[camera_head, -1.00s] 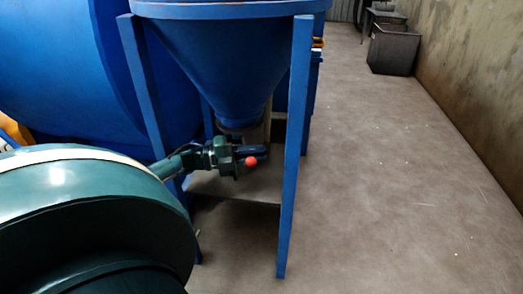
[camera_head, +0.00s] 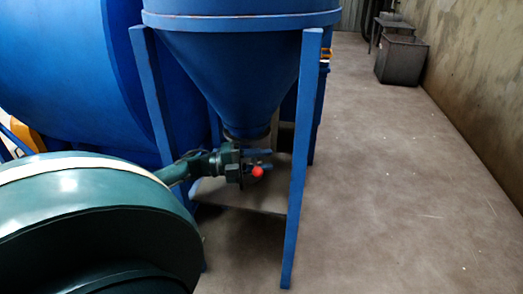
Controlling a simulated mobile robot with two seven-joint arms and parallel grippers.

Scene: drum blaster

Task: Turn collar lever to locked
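A red ball knob (camera_head: 257,171), which looks like the end of the collar lever, shows below the outlet of a blue hopper (camera_head: 235,75). The rest of the lever and the collar are small, dark and partly hidden behind my gripper. My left gripper (camera_head: 257,160), dark green, reaches in from the left under the hopper cone. Its fingertips are right at the knob in the picture. I cannot tell whether they touch the lever or how far apart they are. My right gripper is not in view.
Blue hopper legs (camera_head: 302,170) stand on both sides of the gripper. A flat grey plate (camera_head: 240,196) lies below it. A large blue drum (camera_head: 75,70) fills the back left. A dark bin (camera_head: 401,59) stands by the right wall. The floor at right is clear.

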